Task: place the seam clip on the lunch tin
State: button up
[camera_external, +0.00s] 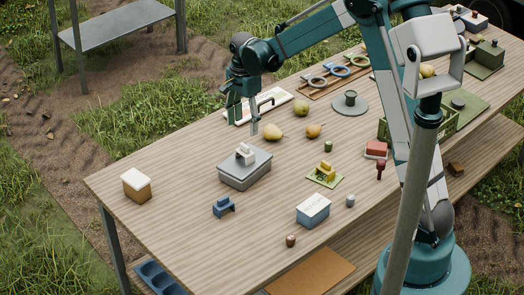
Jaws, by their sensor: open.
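The lunch tin appears to be the grey lidded box (232,176) on the left half of the table. A small pale stepped piece (245,153), which may be the seam clip, sits upright on its lid. A small blue bridge-shaped piece (224,207) lies on the table in front of the tin; I cannot tell for certain which piece is the clip. My gripper (245,126) is open and empty, pointing down, above and behind the tin, apart from the pale piece.
A white-topped box (136,186) stands at the left, a blue-and-white box (313,209) at the front. A yellow piece on a green mat (325,175) is right of the tin. Table around the tin is mostly clear.

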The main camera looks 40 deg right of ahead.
dwell(0.4)
jog(key=s+a+r+n+t, duration=0.25)
jog(key=s+r+n, duration=0.65)
jog(key=s+r, duration=0.85)
jog(key=s+r+n+t, duration=0.1)
jog(key=s+n+t, duration=0.3)
jog(key=s+n, duration=0.5)
jog(key=s, duration=1.1)
jog(key=shift+s+a+t, duration=0.25)
jog(key=shift+s+t, duration=0.1)
